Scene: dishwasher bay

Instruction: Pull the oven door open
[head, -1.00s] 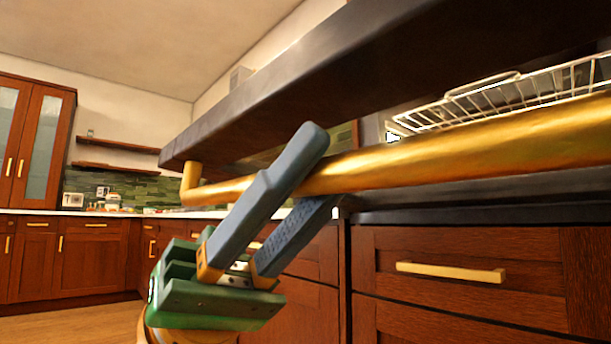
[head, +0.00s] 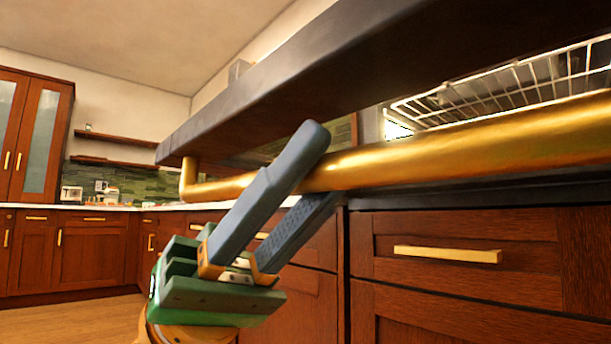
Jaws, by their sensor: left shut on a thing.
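The oven door (head: 290,90) is a dark slab across the upper part of the head view, tilted out, with a gap on the right that shows the inside. Its handle is a thick gold bar (head: 450,148) running from the left end of the door to the right edge. My left gripper (head: 305,172) is shut on this bar, with one grey-blue finger in front of it and the other behind and below. My right gripper is not in view.
A pale wire rack (head: 500,92) shows inside the lit cavity behind the bar. Wooden drawers with a gold pull (head: 447,254) lie below. Wooden cabinets (head: 90,250) stand at the far left, with open floor (head: 75,325) in front of them.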

